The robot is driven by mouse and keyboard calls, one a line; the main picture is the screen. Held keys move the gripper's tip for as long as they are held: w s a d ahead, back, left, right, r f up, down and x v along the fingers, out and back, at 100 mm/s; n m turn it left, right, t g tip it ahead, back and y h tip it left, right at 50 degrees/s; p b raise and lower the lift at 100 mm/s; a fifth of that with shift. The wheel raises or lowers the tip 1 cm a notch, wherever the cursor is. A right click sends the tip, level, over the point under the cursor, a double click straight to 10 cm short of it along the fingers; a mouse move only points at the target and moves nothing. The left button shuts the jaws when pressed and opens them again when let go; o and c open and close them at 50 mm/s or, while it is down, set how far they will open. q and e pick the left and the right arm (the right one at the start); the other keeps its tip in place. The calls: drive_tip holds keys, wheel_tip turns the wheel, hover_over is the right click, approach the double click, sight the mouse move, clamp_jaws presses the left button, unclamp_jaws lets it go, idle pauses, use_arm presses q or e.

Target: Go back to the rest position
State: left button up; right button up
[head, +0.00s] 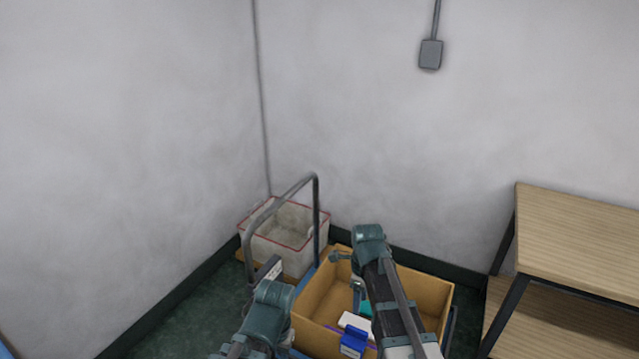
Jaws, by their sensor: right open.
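My right arm reaches up from the bottom over a cardboard-coloured box (437,292) and bends at its top. My right gripper (357,290) is partly hidden beside this arm, over the inside of the box, and is open. I see nothing held in it. Part of my left arm shows at the bottom, left of the box, but its gripper cannot be made out.
The box holds a blue item (353,342), a white item (355,321) and a teal item (366,308). A trolley with a grey bent handle (316,200) and a white red-rimmed crate (262,250) stand in the corner. A wooden shelf table (580,235) stands at right. Green floor (180,325) is free at left.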

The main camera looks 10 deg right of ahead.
use_arm(q)
wheel_tip(320, 180, up, 8)
drive_tip(key=p, duration=0.7)
drive_tip(key=shift+f, duration=0.15)
use_arm(e)
drive_tip(key=s+a+r+n, duration=0.2)
drive_tip(key=s+n, duration=0.3)
drive_tip(key=n, duration=0.4)
drive_tip(key=s+a+r+n, duration=0.3)
drive_tip(key=s+a+n, duration=0.2)
drive_tip(key=n, duration=0.5)
drive_tip(key=s+a+r+n+h, duration=0.1)
drive_tip(key=s+a+n, duration=0.3)
drive_tip(key=n, duration=0.5)
drive_tip(key=shift+s+a+r, duration=0.15)
drive_tip(key=shift+s+r, duration=0.65)
drive_tip(key=shift+r, duration=0.1)
